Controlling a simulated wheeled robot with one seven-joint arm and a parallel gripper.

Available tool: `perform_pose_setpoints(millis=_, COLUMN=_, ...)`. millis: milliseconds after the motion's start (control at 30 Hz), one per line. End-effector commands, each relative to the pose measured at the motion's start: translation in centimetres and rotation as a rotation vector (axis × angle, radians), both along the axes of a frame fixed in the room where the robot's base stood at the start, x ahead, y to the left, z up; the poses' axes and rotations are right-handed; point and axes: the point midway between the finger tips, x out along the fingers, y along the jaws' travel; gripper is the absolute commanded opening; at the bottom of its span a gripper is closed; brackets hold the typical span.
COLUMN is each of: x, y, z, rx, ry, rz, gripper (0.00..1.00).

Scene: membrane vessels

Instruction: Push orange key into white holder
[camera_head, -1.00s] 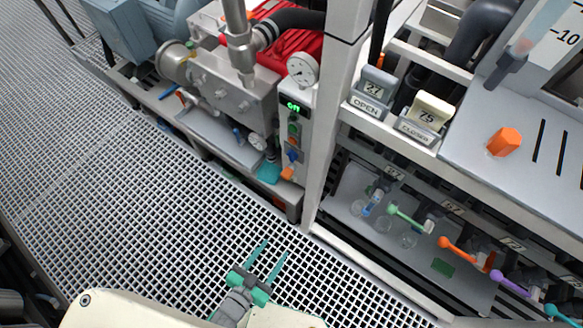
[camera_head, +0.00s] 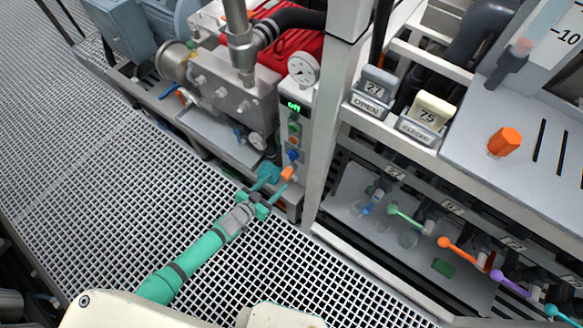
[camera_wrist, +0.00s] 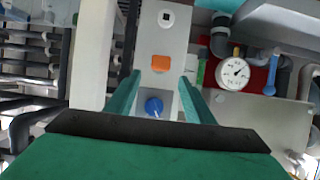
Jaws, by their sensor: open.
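In the wrist view, the fingertips (camera_wrist: 160,82) flank the area between the orange square and blue knob.
A separate orange hexagonal piece (camera_head: 505,141) stands on the bench at right. Tag holders marked OPEN (camera_head: 367,104) and CLOSED (camera_head: 417,131) are on the rail. A white post (camera_head: 325,120) rises right of the panel. A gauge (camera_wrist: 232,73) is beside the panel. The grated floor is clear.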

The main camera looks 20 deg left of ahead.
Motion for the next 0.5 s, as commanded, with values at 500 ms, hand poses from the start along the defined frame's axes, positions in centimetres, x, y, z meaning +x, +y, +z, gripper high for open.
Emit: perform_pose_setpoints(millis=500, x=1.5, y=-0.5, z=-0.7, rx=0.0, ry=0.0, rz=0.002, gripper=0.48)
